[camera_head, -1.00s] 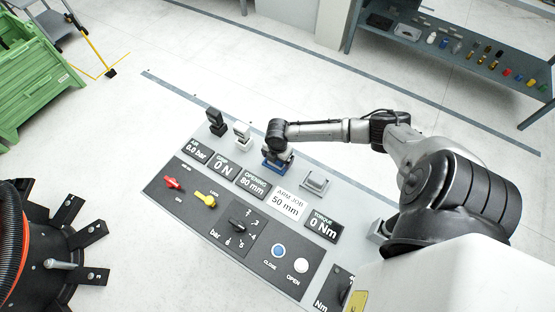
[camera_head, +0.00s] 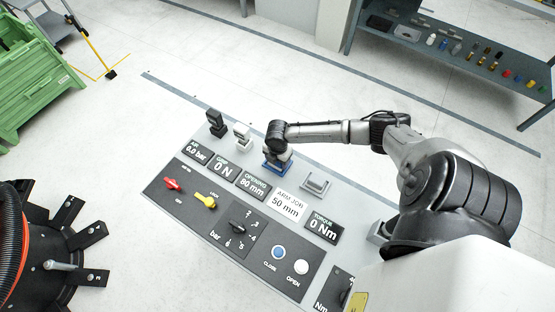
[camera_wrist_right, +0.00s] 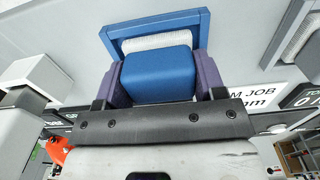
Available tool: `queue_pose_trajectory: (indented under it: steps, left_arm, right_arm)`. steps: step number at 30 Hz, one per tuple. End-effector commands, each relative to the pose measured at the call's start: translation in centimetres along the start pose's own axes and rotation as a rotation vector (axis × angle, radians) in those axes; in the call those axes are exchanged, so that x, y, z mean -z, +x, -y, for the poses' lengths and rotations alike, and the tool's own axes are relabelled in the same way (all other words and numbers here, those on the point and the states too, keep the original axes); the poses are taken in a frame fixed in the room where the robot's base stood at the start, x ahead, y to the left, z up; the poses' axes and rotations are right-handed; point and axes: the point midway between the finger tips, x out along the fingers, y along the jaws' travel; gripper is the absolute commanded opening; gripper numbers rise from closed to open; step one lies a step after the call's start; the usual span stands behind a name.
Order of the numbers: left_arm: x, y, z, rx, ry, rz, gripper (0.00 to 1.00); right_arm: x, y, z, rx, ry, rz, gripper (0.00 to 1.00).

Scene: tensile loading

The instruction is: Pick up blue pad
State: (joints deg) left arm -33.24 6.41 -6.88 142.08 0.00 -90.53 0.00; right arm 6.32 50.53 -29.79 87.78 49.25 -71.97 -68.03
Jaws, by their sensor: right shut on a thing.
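The blue pad (camera_wrist_right: 157,75) is a rounded blue block between the two purple fingers of my right gripper (camera_wrist_right: 157,82) in the wrist view. The gripper is shut on it. The pad's block is at a blue-framed seat (camera_wrist_right: 125,42) with a white ribbed inside; I cannot tell whether they touch. In the head view the blue seat (camera_head: 277,164) shows on the grey console top under my right gripper (camera_head: 277,154), which mostly hides the pad. My left gripper is not in view.
A white-and-grey piece (camera_head: 242,134) and a black piece (camera_head: 216,122) stand to the left on the console (camera_head: 345,190). A grey seat (camera_head: 316,184) lies to the right. Knobs and buttons fill the console front. A shelf (camera_head: 480,62) with small parts stands at the back right.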

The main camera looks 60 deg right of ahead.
Motion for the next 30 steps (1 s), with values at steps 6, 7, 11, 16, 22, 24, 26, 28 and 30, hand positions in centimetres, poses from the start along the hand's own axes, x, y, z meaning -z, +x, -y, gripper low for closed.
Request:
queue_pose_trajectory:
  steps: [6,7,11,16,22,24,26,28,30]
  left_arm:
    - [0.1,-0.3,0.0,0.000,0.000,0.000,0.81]
    - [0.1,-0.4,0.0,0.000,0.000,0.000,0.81]
    - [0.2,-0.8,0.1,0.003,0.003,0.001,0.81]
    - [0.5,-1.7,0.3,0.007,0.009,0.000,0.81]
    - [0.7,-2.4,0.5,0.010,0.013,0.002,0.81]
    - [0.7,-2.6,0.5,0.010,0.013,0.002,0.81]
    - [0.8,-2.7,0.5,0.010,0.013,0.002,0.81]
    - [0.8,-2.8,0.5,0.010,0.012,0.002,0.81]
    - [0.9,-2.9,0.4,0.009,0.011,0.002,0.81]
  right_arm:
    - [0.0,-1.3,-0.1,-0.002,-0.001,0.000,0.39]
    - [-0.1,-1.7,-0.1,-0.002,-0.002,0.001,0.39]
    - [-0.1,-4.0,-0.1,-0.003,-0.001,0.001,0.39]
    - [0.7,-6.2,3.2,0.003,-0.004,0.003,0.39]
    - [1.8,-8.4,6.9,0.003,-0.004,0.001,0.39]
    - [2.1,-9.1,8.0,0.002,-0.004,0.001,0.39]
    - [2.3,-9.6,8.8,0.002,-0.004,0.001,0.39]
    - [2.5,-10.0,9.6,0.002,-0.003,0.001,0.39]
    - [2.6,-10.4,10.1,0.000,-0.001,0.001,0.39]
